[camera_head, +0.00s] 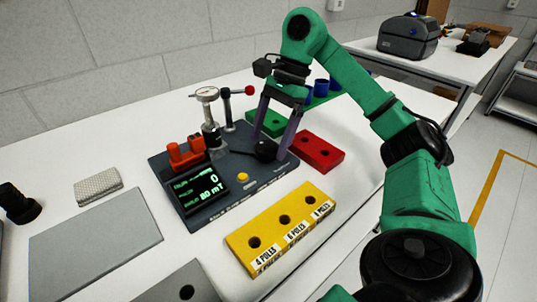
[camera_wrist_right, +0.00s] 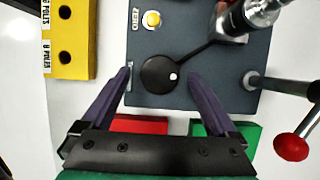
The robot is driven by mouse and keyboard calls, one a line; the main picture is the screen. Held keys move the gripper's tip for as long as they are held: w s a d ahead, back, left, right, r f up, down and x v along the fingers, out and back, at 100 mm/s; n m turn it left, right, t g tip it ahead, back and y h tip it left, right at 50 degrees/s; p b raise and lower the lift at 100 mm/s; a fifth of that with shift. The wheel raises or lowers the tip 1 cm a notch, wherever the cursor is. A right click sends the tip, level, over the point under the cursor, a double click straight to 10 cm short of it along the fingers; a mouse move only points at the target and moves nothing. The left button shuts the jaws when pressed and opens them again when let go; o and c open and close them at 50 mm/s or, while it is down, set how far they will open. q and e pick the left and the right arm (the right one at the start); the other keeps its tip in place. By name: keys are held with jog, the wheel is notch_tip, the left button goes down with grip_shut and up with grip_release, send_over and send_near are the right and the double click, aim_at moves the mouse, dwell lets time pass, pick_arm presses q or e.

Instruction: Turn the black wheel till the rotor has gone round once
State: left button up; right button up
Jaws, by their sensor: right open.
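The black wheel (camera_head: 265,151) sits near the right end of a dark grey test board (camera_head: 225,190). In the right wrist view the wheel (camera_wrist_right: 155,72) is round, with a white dot at its right side and a thin dark bar running up right to a metal-and-black cylinder (camera_wrist_right: 240,20). I cannot tell which part is the rotor. My right gripper (camera_wrist_right: 159,76) is open, with one purple finger on each side of the wheel and gaps showing. The board's display (camera_head: 198,188) reads 0 and 80 mV. My left gripper is not in view.
A yellow block (camera_head: 270,241), red block (camera_head: 317,150) and green block (camera_head: 262,119) lie around the board. A grey plate (camera_head: 95,245) lies left.

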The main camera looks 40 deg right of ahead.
jog(key=shift+a+f, duration=0.15)
jog(key=shift+f, duration=0.25)
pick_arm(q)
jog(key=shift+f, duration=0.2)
pick_arm(e)
jog(key=shift+r, duration=0.1)
jog(key=c, duration=1.4)
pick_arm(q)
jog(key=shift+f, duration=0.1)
pick_arm(e)
jog(key=shift+m, duration=0.3)
